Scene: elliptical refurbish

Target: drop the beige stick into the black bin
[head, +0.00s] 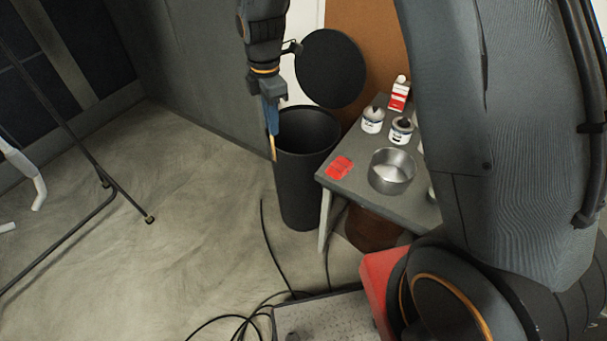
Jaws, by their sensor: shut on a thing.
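The black bin (297,190) stands on the floor left of the small table, with its round mouth open. Its round black lid (330,68) is tilted up behind the mouth. My gripper (271,128) points down at the left part of the bin's mouth in the picture. It is shut on the beige stick (273,148), which hangs down from the fingers. The stick's upper part is hidden by the fingers.
The grey table (340,190) right of the bin carries a metal pot (391,172), small cans (373,120), a red-and-white carton (399,93) and a red item (339,167). Black cables (265,235) lie on the floor. A dark stand (110,190) is at left.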

